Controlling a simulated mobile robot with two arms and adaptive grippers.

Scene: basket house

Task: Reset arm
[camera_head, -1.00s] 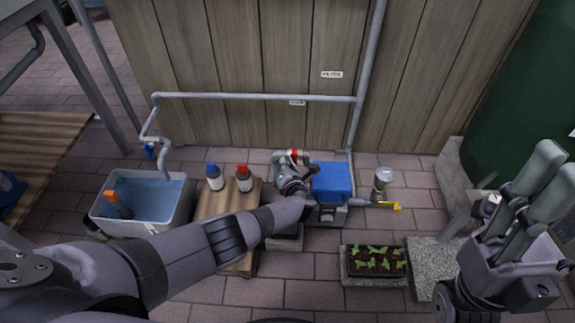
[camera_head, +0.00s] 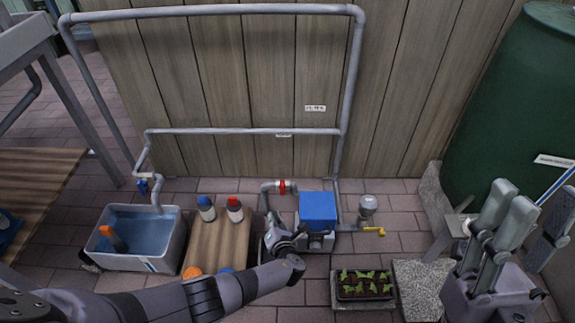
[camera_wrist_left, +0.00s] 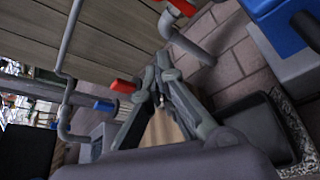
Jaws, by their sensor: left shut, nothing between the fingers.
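My left arm comes in from the lower left of the head view. My left gripper (camera_head: 270,222) is in front of the grey pipe with the red fitting (camera_head: 282,187), left of the blue-topped pump box (camera_head: 318,211). In the left wrist view the fingers of my left gripper (camera_wrist_left: 158,76) come together at their tips, with nothing held. My right gripper (camera_head: 505,215) is at the right edge with its grey fingers pointing up.
A water basin (camera_head: 176,250) stands at left, beside a wooden stand (camera_head: 222,250) with several bottles. A seedling tray (camera_head: 365,285) lies at lower right. A yellow-handled valve (camera_head: 373,231) is right of the pump. Pipes run along the wooden wall (camera_head: 230,90). A green barrel (camera_head: 500,110) stands at right.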

